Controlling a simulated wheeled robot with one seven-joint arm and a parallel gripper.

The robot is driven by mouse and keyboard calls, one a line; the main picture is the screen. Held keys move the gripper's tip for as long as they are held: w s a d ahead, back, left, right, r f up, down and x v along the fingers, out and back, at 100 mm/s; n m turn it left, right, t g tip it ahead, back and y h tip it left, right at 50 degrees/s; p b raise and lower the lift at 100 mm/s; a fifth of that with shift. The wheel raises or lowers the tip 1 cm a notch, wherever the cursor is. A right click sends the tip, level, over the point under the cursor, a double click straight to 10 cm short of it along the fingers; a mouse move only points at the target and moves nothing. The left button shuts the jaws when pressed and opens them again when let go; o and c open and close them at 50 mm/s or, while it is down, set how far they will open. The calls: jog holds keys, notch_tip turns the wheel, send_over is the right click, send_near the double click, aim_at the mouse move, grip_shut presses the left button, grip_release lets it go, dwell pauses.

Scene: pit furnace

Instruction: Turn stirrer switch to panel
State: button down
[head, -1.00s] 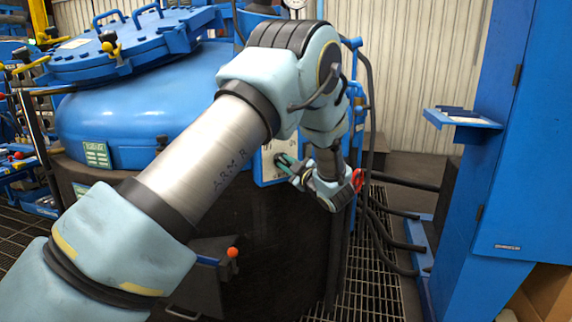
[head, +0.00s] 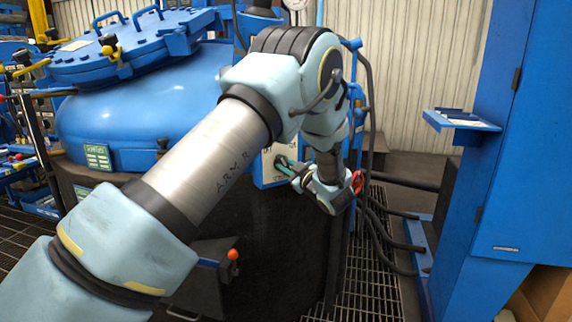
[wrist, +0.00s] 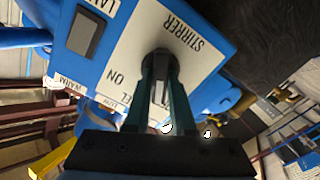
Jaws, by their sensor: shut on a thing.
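The stirrer switch (wrist: 157,62) is a dark rotary knob on a white plate (wrist: 205,62) marked STIRRER, on a blue control box (wrist: 55,78). My gripper (wrist: 160,68) is shut on the knob, with one green finger on each side of it in the wrist view. Lettering reading "ON" and a partly hidden "EL" shows beside the knob; my fingers cover part of the plate. In the head view my gripper (head: 284,164) reaches the plate on the furnace front, and the knob itself is hidden there.
A second, dark rocker switch (wrist: 86,32) sits on the same box. The blue furnace vessel (head: 130,120) is at the left. Black hoses (head: 369,130) hang right of my wrist. A blue cabinet (head: 510,150) stands at the right, with grating floor (head: 375,260) between.

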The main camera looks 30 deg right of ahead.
jog(key=m+p, duration=0.2)
jog(key=m, duration=0.3)
jog(key=shift+d+m, duration=0.1)
jog(key=shift+m, duration=0.2)
dwell(0.4)
jog(key=c, duration=0.8)
grip_release()
jog(key=shift+o, duration=0.2)
jog(key=s+b, duration=0.1)
jog(key=s, duration=0.9)
jog(key=shift+s+d, duration=0.25)
jog(key=shift+s, duration=0.15)
